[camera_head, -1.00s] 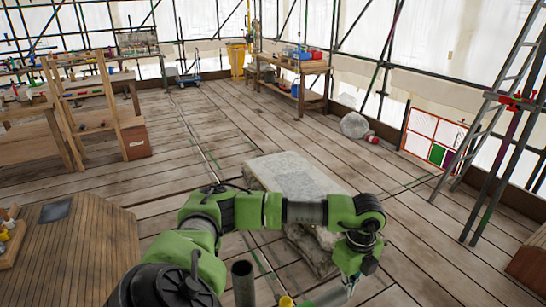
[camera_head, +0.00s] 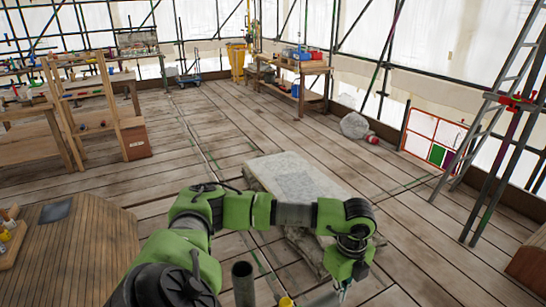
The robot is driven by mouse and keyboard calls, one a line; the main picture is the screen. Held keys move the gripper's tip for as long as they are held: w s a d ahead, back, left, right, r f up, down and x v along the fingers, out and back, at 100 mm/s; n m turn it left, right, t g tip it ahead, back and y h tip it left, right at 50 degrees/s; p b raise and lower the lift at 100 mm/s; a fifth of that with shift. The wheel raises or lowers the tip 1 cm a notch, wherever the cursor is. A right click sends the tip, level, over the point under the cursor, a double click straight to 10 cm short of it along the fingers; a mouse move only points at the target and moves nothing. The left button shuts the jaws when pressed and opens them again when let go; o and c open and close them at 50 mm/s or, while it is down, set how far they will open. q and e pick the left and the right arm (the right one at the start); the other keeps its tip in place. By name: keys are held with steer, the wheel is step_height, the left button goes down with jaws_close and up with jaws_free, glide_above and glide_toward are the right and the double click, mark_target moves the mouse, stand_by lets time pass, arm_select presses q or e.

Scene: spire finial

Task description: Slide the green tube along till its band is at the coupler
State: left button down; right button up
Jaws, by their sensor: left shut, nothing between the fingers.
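My left arm reaches across the bottom of the head view. Its gripper (camera_head: 343,291) is small at the lower edge, shut and empty. A grey tube end (camera_head: 243,285) stands upright at the bottom, left of the gripper. A yellow piece (camera_head: 286,302) shows beside it, partly cut off by the frame edge. Part of another grey tube (camera_head: 325,300) lies just left of the gripper; I cannot tell whether they touch. I cannot make out for certain the green tube, its band or its coupler. My right gripper is not in view.
A pale stone slab (camera_head: 292,177) lies behind my left arm. A wooden platform (camera_head: 75,250) is at the lower left. Wooden racks (camera_head: 110,100) and a workbench (camera_head: 300,68) stand farther back. A ladder (camera_head: 490,115) leans at the right. The plank floor between is mostly clear.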

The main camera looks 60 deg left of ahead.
arm_select(q)
step_height(320, 180, up, 8)
steer(key=w+p, duration=0.1)
steer(key=p, duration=0.3)
steer(key=shift+w+p, duration=0.3)
steer(key=shift+w, duration=0.1)
stand_by(0.9)
steer(key=shift+d, duration=0.15)
stand_by(0.4)
